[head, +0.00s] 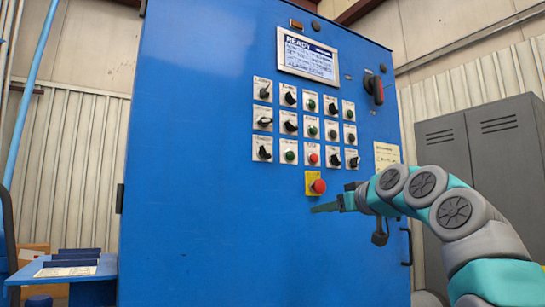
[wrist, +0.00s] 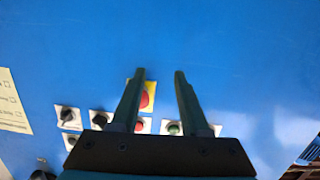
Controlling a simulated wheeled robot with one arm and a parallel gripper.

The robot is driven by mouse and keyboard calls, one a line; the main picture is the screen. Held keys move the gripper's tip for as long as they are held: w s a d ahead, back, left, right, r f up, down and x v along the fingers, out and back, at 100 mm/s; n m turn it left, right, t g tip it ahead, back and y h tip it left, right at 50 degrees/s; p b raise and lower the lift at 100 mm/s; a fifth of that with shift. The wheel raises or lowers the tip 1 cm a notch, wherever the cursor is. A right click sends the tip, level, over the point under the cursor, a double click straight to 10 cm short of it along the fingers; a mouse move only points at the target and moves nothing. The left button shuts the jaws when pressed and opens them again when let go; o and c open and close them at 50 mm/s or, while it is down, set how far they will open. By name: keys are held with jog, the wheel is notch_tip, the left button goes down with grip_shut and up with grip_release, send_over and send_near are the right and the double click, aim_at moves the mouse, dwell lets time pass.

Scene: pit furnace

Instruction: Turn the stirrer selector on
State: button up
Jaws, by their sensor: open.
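A blue control cabinet (head: 210,215) carries rows of selectors and push buttons on white plates. Several black selector knobs show, among them one at top left (head: 264,90), one at middle left (head: 264,121) and one at bottom left (head: 264,153). The labels are too small to read, so I cannot tell which knob is the stirrer selector. My gripper (head: 325,208) is in front of the panel, below the red emergency stop (head: 318,186). In the wrist view my gripper (wrist: 160,74) is open, with nothing between its fingers. Two black knobs (wrist: 100,118) show left of the fingers there.
A lit display (head: 307,56) sits above the controls, and a black rotary handle (head: 375,88) is at the upper right. A paper notice (head: 387,154) is right of the controls. Grey lockers (head: 490,140) stand at right, a small blue table (head: 65,270) at left.

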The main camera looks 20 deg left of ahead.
jog(key=s+a+r+n+y, duration=0.2)
jog(key=a+r+n+y, duration=0.15)
jog(key=r, duration=0.35)
jog(key=n+y, duration=0.3)
jog(key=n, duration=0.2)
send_near(269, 154)
jog(key=p+x, duration=0.2)
jog(key=x, duration=0.5)
jog(key=shift+s+r, duration=0.1)
jog(key=shift+r, duration=0.15)
jog(key=shift+w+a+p, duration=0.4)
jog(key=shift+a+p, duration=0.05)
jog(key=shift+a, duration=0.3)
grip_shut()
